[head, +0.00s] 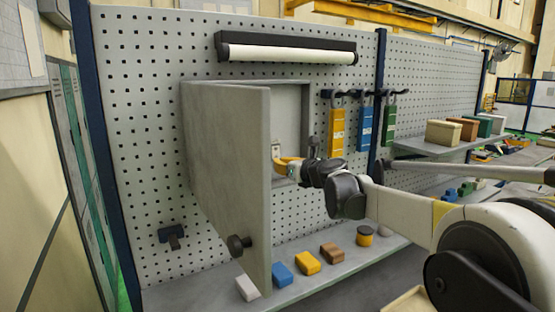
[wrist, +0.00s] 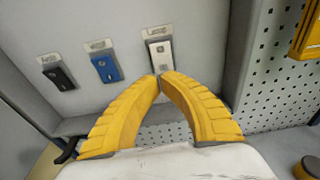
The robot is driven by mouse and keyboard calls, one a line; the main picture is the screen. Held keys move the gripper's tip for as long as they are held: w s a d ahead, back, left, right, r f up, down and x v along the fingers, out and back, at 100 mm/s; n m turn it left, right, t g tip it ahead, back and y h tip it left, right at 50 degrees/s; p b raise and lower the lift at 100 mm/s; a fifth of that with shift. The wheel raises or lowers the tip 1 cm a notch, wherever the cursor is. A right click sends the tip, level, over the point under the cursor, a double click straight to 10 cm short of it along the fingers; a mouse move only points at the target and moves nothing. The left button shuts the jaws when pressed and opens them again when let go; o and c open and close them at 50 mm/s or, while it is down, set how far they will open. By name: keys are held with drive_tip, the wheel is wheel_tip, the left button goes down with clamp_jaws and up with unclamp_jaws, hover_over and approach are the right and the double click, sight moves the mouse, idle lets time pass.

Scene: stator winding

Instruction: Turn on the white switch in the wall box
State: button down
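The wall box (head: 292,100) is on the pegboard, its grey door (head: 232,170) swung open to the left. In the wrist view, the white switch (wrist: 160,52) sits on a pale plate on the box's back panel, right of a blue switch (wrist: 105,68) and a black switch (wrist: 57,74). My gripper (wrist: 161,76) has yellow fingers with their tips together, empty, right at the white switch's lower end. I cannot tell whether they touch it. In the head view my gripper (head: 280,163) reaches into the box, partly hidden by the door edge.
The door's knob (head: 238,244) sticks out low at the front. Coloured blocks (head: 307,262) lie on the shelf below. The box's side wall (wrist: 240,50) is just right of the fingers.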

drive_tip(key=shift+x, duration=1)
